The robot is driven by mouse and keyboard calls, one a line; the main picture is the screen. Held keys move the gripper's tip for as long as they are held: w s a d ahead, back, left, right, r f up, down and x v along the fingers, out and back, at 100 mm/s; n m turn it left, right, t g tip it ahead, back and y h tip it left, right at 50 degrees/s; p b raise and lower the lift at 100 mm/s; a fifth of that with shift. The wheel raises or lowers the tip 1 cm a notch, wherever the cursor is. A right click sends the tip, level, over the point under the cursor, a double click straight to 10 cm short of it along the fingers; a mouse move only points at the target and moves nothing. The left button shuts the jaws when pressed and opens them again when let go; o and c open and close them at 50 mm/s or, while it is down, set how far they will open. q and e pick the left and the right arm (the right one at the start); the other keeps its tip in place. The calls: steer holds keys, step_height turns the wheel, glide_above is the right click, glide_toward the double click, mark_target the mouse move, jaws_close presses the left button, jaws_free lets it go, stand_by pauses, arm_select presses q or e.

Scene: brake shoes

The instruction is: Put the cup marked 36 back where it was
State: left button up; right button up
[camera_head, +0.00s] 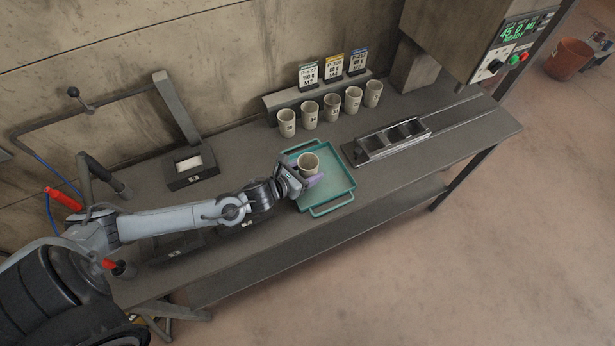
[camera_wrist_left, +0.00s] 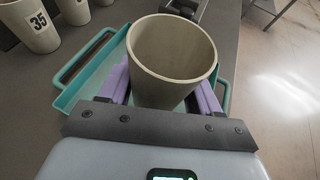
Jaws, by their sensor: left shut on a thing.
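My left gripper (camera_head: 305,177) is shut around a beige cup (camera_head: 308,162) with its purple fingers, over the teal tray (camera_head: 333,206). The cup is upright, with its open mouth up and nothing seen inside. In the left wrist view the same cup (camera_wrist_left: 172,55) sits between the two purple fingers; its number is hidden. I cannot tell whether its base touches the tray. Several similar cups stand in a row at the back of the bench; one of them is marked 35 (camera_wrist_left: 38,22). My right gripper is out of view.
Label cards (camera_head: 333,66) stand on a ledge behind the cup row. A metal slotted fixture (camera_head: 392,138) lies right of the tray. A dark block with a white insert (camera_head: 189,166) is to the left. The tray's front part is clear.

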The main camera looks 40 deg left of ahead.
arm_select(q)
steer(key=shift+f, duration=2.05)
steer(key=shift+f+b, duration=0.2)
steer(key=shift+b, duration=0.1)
steer(key=o, duration=1.2)
steer(key=shift+c, duration=0.2)
steer(key=shift+r, duration=0.15)
steer(key=shift+r, duration=0.15)
steer(key=p+v, duration=0.1)
steer(key=v, duration=1.1)
